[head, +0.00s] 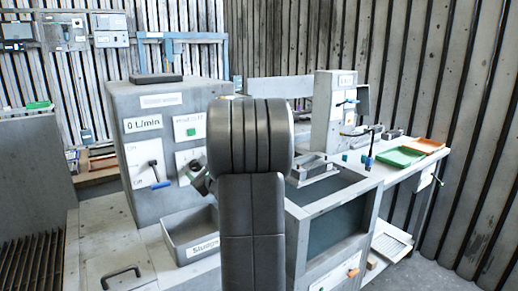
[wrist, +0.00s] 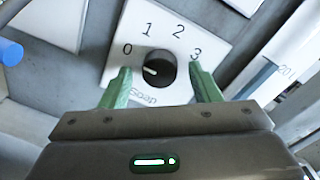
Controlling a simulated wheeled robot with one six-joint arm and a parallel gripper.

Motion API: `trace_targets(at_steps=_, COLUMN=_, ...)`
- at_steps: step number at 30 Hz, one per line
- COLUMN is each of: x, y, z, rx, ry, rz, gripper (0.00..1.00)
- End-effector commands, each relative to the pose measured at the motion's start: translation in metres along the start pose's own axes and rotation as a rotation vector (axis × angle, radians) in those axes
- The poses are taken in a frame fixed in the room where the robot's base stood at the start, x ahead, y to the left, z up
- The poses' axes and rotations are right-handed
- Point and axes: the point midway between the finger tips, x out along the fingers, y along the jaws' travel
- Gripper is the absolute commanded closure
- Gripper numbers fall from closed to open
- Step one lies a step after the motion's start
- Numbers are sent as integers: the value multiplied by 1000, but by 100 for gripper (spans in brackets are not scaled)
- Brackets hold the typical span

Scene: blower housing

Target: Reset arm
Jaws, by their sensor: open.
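In the wrist view my gripper (wrist: 160,68) is open, with one green finger on either side of a round black knob (wrist: 160,69). The knob sits on a white dial plate (wrist: 178,38) marked 0 to 3 and "Soap". Its white pointer mark points left, towards the 0. There is a visible gap between each finger and the knob. I cannot tell how far the fingertips are from the plate. In the head view my arm stands in the middle and hides most of the gripper and the knob.
The grey cabinet (head: 120,105) carries a "0 L/min" display, a green button (head: 191,132) and a blue-tipped lever (head: 157,175). A "Sludge" bin (head: 190,236) lies below. Green (head: 398,157) and orange (head: 424,146) trays lie farther right.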

Motion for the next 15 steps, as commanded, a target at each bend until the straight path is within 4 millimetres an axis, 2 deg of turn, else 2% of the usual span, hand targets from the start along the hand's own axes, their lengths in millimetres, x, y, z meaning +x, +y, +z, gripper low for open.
trace_targets(at_steps=15, x=0, y=-2, z=3, rx=271, ry=-14, rz=-4, gripper=44)
